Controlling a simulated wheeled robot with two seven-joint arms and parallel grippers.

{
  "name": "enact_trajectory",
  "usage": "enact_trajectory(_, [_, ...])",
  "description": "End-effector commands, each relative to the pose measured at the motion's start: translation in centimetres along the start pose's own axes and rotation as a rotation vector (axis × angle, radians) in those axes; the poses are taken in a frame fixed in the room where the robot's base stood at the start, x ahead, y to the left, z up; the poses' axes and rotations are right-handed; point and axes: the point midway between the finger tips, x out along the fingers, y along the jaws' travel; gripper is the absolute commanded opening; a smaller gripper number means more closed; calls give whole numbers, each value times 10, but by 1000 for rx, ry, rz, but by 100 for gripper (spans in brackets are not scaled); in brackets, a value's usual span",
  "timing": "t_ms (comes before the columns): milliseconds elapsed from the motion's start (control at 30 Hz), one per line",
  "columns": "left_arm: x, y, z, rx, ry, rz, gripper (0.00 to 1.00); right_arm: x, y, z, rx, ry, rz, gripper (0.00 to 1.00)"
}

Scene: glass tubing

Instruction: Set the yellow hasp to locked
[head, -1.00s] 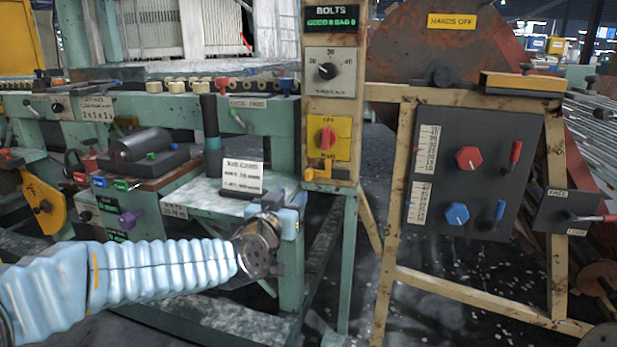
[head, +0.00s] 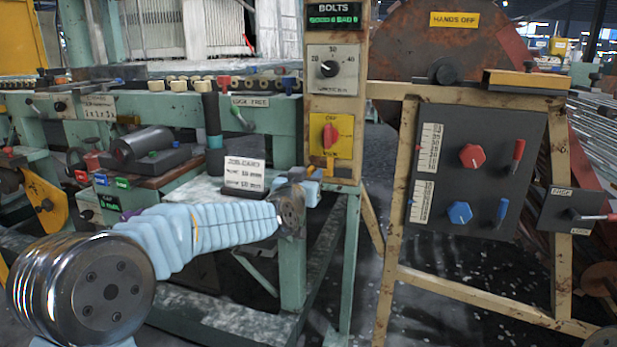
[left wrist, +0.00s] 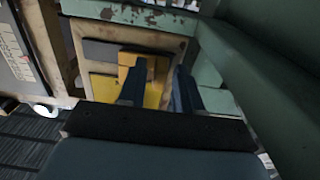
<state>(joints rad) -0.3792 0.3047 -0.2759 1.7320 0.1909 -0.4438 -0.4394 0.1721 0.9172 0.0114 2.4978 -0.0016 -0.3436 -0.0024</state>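The yellow hasp (head: 330,167) is at the foot of the beige control post, just below the yellow plate with the red knob; my gripper partly covers it in the head view. In the left wrist view the orange-yellow hasp (left wrist: 138,62) shows ahead, near the left finger. My left gripper (head: 312,184) is just below and beside the hasp. In the left wrist view the dark blue fingers of the left gripper (left wrist: 160,88) stand apart, open, with nothing clearly held. Contact with the hasp cannot be told. My right gripper is out of view.
The red knob (head: 331,135) sits just above the hasp. A job card (head: 244,171) stands on the bench left of the gripper. A green beam (left wrist: 262,85) runs close by in the left wrist view. A dark panel (head: 475,170) with knobs and levers is at right.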

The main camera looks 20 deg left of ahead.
Motion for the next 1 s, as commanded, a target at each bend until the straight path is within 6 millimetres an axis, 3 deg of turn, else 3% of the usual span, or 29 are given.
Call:
enact_trajectory(33, [0,0,0,0,0,0,25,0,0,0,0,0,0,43])
enact_trajectory(200, [0,0,0,0,0,0,0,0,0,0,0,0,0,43])
enact_trajectory(533, [0,1,-1,0,1,0,0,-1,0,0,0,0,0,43])
enact_trajectory(767, [0,27,-4,0,0,2,0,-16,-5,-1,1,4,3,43])
enact_trajectory(1000, [0,30,-1,-1,2,2,0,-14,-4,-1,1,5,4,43])
